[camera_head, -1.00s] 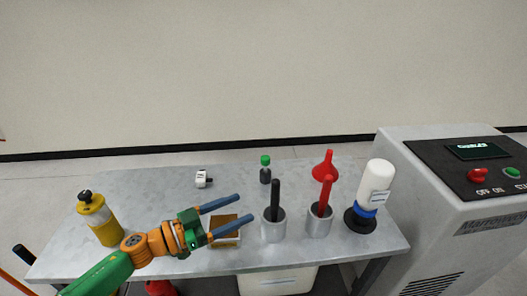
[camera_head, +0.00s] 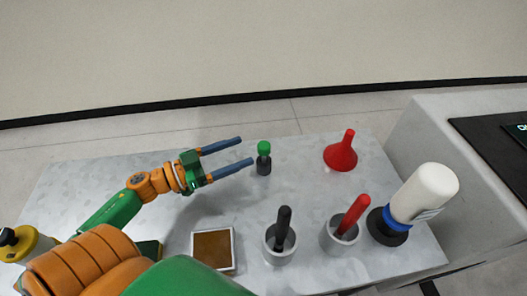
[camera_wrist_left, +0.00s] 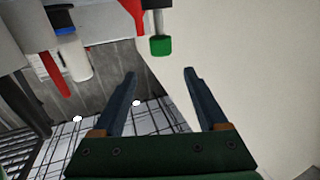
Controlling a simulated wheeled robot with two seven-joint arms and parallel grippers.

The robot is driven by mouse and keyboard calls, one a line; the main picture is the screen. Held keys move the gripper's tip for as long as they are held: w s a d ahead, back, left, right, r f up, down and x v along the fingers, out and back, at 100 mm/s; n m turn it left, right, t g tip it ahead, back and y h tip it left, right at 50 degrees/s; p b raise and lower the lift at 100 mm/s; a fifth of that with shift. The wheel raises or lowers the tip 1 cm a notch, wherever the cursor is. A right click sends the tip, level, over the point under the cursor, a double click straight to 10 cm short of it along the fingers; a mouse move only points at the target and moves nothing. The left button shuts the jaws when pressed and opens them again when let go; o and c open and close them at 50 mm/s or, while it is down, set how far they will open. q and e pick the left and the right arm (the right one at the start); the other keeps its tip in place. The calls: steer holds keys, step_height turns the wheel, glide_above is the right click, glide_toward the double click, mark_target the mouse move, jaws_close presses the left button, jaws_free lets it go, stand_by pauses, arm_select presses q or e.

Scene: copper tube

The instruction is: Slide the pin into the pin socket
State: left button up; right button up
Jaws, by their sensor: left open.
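I cannot tell for certain which thing is the pin or the pin socket. A small dark bottle-like piece with a green top (camera_head: 263,158) stands upright on the table. My left gripper (camera_head: 246,151) is open and empty, its blue fingers pointing at this piece from the left, apart from it. In the left wrist view the green top (camera_wrist_left: 161,46) lies beyond the open fingertips. A black rod (camera_head: 283,226) stands tilted in a grey cup (camera_head: 280,254). A red rod (camera_head: 354,214) leans in a second grey cup (camera_head: 340,241). My right gripper is not in view.
A red funnel (camera_head: 341,155) stands at the back right. A white bottle (camera_head: 424,193) with a blue collar tilts on a black base. A brown-topped square box (camera_head: 212,251) and a yellow bottle (camera_head: 30,247) are nearer. A machine stands at the right.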

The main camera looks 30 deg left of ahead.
mark_target(264, 144)
arm_select(q)
steer(key=x, duration=0.2)
steer(key=f+x, duration=0.1)
steer(key=x, duration=0.2)
steer(key=f+x, duration=0.1)
steer(key=x, duration=0.1)
steer(key=shift+w+d+p, duration=0.1)
steer(key=shift+w+p, duration=0.2)
steer(key=shift+w, duration=0.15)
jaws_close()
